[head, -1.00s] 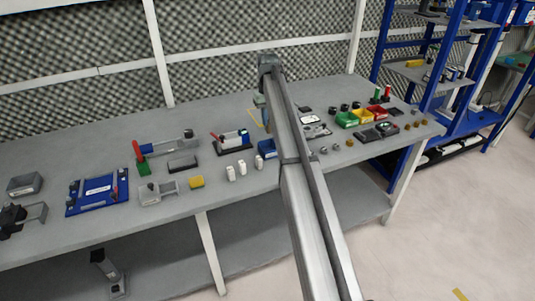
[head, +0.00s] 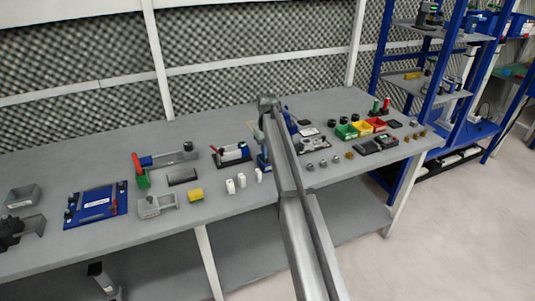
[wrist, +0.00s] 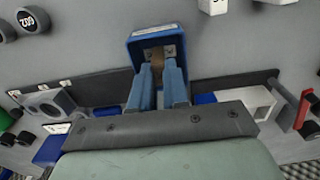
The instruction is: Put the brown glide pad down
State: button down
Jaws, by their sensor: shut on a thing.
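My gripper (wrist: 159,70) shows in the wrist view with its two blue fingers closed on a small brown piece, the brown glide pad (wrist: 157,55). The pad is mostly hidden between the fingertips. The fingertips and pad are at a small blue bin (wrist: 143,43), seeming to be over or inside its opening; I cannot tell whether the pad touches the bin.
White blocks (head: 242,180) and a yellow block (head: 195,195) stand left of the bin on the grey table (head: 150,228). A dark fixture (head: 233,154) is behind them. Green, yellow and red bins (head: 362,127) and several small parts lie to the right.

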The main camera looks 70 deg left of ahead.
jog(key=shift+f, duration=0.35)
jog(key=shift+f, duration=0.1)
jog(key=c, duration=1.4)
grip_release()
notch_tip(320, 180, up, 12)
